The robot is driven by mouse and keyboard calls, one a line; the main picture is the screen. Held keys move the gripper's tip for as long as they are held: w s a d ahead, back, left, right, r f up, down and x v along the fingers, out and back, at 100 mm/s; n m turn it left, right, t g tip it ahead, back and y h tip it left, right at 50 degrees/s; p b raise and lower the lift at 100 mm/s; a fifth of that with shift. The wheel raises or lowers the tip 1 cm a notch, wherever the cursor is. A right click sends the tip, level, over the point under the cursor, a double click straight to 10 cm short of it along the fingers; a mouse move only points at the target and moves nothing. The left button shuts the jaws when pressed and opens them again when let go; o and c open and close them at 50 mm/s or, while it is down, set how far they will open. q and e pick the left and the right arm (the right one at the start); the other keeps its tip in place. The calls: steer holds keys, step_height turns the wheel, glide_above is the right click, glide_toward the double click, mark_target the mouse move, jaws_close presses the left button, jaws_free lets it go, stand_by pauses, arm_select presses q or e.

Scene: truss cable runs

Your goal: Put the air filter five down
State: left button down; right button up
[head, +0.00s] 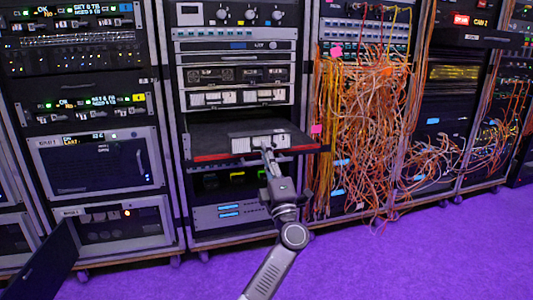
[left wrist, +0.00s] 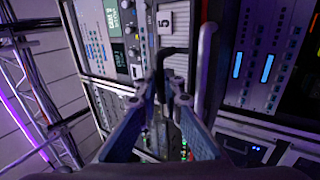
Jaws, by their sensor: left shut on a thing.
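Air filter five is a pale, ribbed flat unit (head: 246,142) with a dark handle at its front; in the left wrist view the ribbed face (left wrist: 175,60) and its "5" label (left wrist: 166,20) show close ahead. My left gripper (head: 268,151) is shut on it at the front. The filter is at the front of a dark pulled-out shelf with a red edge (head: 212,157) in the second rack. Whether it rests on the shelf or hangs just above it, I cannot tell. In the left wrist view my fingers (left wrist: 165,92) close together at the handle. My right gripper is not in view.
Rack units with switches (head: 235,97) stand above the shelf. A dense tangle of orange cables (head: 365,130) hangs on the rack to the right. An open dark panel (head: 45,262) juts out at lower left. The purple floor (head: 420,255) in front is clear.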

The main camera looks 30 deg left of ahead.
arm_select(q)
steer(key=shift+f, duration=0.15)
steer(key=c, duration=2.1)
jaws_free()
